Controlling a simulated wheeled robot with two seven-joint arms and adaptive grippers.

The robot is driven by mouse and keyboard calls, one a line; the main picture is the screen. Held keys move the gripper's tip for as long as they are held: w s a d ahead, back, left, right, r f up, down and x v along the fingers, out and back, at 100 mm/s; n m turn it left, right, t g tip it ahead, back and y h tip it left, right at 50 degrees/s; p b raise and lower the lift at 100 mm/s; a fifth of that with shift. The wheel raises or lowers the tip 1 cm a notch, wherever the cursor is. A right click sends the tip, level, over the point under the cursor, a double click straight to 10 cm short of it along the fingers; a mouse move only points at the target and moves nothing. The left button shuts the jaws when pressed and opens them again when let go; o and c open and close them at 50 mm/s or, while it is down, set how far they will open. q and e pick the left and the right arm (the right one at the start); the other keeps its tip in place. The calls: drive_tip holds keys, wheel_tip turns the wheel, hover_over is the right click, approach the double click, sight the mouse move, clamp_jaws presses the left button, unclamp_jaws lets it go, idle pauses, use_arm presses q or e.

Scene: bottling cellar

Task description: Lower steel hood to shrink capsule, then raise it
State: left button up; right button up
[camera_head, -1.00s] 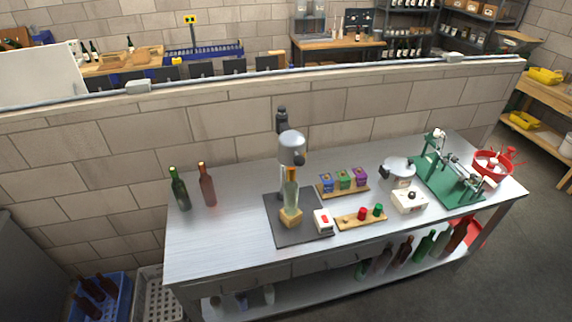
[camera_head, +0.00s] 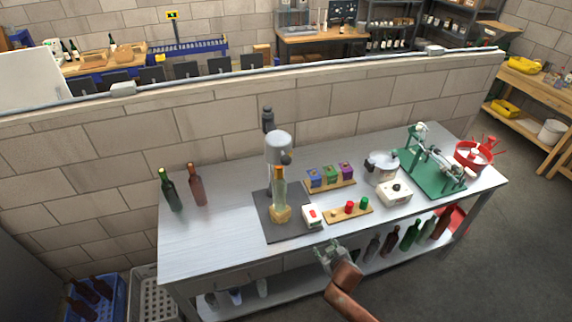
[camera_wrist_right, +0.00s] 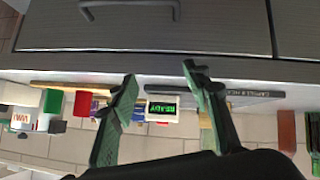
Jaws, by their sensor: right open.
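The steel hood (camera_head: 278,146) is up on its post at the back of a dark base plate (camera_head: 285,234). Below it a clear bottle (camera_head: 279,200) with an orange capsule (camera_head: 280,172) on its neck stands upright in a wooden block (camera_head: 280,215). The hood's knob (camera_head: 286,159) is on its right side. A white control box (camera_head: 312,215) stands beside the bottle; its green READY display (camera_wrist_right: 162,110) shows in the wrist view. My right gripper (camera_head: 332,251) is open and empty at the bench's front edge; its fingers (camera_wrist_right: 159,76) are spread in the wrist view. My left gripper is not in view.
Red and green capsules stand on a small board (camera_head: 349,213), with coloured boxes on another board (camera_head: 330,184) behind. A white device (camera_head: 394,193) and a green-based machine (camera_head: 436,175) are to the right. Two bottles (camera_head: 170,190) stand left; the bench surface (camera_head: 225,220) between is clear.

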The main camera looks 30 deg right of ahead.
sight(289, 163)
drive_tip(key=w+a+r+t, duration=0.1)
drive_tip(key=w+r+t, duration=0.15)
drive_tip(key=r, duration=0.75)
drive_tip(key=w+a+r+t, duration=0.15)
drive_tip(key=w+r, duration=0.25)
drive_tip(key=r, duration=0.5)
drive_tip(key=a+r+t+y, duration=0.1)
drive_tip(key=a+r, duration=0.1)
drive_tip(key=r, duration=0.4)
drive_tip(key=a+r+n+t+y, duration=0.1)
drive_tip(key=a+r+t, duration=0.1)
drive_tip(key=r, duration=0.5)
drive_tip(key=w+a+r+n+t+y+p, duration=0.1)
drive_tip(key=a+r, duration=0.1)
drive_tip(key=r, duration=0.5)
drive_tip(key=shift+a, duration=0.4)
drive_tip(key=w+p, duration=0.1)
drive_tip(key=w, duration=0.5)
drive_tip(key=shift+d, duration=0.15)
drive_tip(key=shift+w, duration=0.75)
drive_tip(key=shift+c, duration=0.3)
clamp_jaws()
